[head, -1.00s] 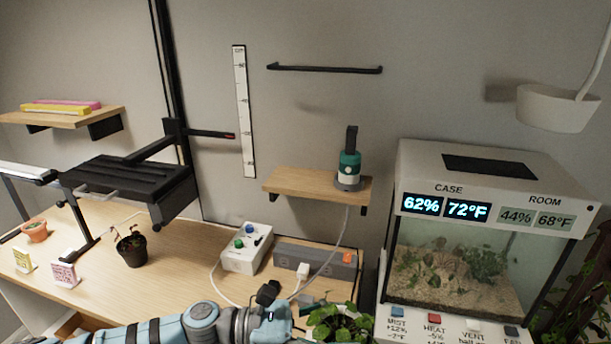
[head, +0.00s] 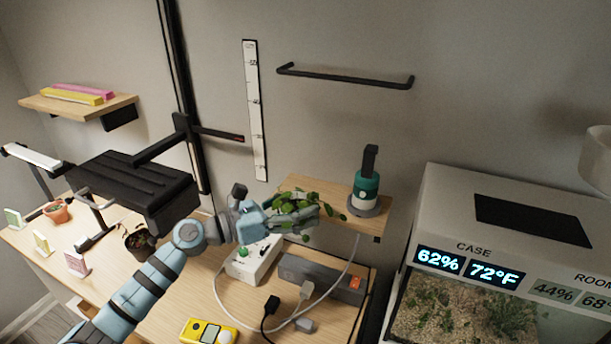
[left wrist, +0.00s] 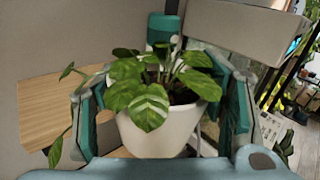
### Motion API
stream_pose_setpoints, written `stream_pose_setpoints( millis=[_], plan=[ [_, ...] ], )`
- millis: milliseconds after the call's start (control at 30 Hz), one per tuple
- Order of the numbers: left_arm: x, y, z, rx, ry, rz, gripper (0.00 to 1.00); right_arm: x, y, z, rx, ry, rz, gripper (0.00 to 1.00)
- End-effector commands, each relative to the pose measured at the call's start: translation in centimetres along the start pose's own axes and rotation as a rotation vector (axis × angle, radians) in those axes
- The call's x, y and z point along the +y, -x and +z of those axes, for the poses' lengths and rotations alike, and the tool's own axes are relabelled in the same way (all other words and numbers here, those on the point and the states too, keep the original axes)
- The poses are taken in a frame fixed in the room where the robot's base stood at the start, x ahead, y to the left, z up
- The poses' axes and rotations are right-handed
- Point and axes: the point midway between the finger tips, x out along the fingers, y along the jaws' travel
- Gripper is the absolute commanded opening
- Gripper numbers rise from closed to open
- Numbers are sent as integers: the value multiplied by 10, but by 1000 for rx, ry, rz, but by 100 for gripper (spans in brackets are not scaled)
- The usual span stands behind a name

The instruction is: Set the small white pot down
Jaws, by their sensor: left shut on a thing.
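My left gripper (head: 292,216) is shut on the small white pot, which stands upright between the teal finger pads in the left wrist view (left wrist: 160,130). A plant with broad, pale-striped green leaves (left wrist: 145,98) grows from the pot. In the head view, the leaves (head: 312,203) show around the fingers, in front of the small wooden shelf (head: 300,184), while the pot itself is mostly hidden by the gripper. I cannot tell whether the pot touches anything below. My right gripper is not in view.
A teal and white bottle (head: 366,190) stands on the shelf's right part. Below are a white control box (head: 253,262), a grey power strip (head: 322,278), cables and a yellow meter (head: 208,332). A dark pot (head: 138,242) stands left; a glass case (head: 480,290) is at right.

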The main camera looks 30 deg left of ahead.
Motion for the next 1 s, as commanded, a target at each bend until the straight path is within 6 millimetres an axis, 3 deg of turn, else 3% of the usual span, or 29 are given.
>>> stream_pose_setpoints(
  millis=[33, 100, 200, 333, 800, 1000],
  plan=[
    [18, -13, 40, -15, 0, 39, 26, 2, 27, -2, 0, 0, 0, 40],
    [45, -30, 69, -19, 0, 91, 26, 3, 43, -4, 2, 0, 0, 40],
    [71, -52, 103, -22, 0, 143, 26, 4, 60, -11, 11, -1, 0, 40],
    [86, -69, 120, -20, -2, 173, 26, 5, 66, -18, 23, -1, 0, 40],
    [100, -71, 23, -19, -5, 180, 26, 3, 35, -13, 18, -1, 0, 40],
    [100, -71, 21, -19, -8, 180, 26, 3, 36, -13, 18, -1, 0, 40]
  ],
)
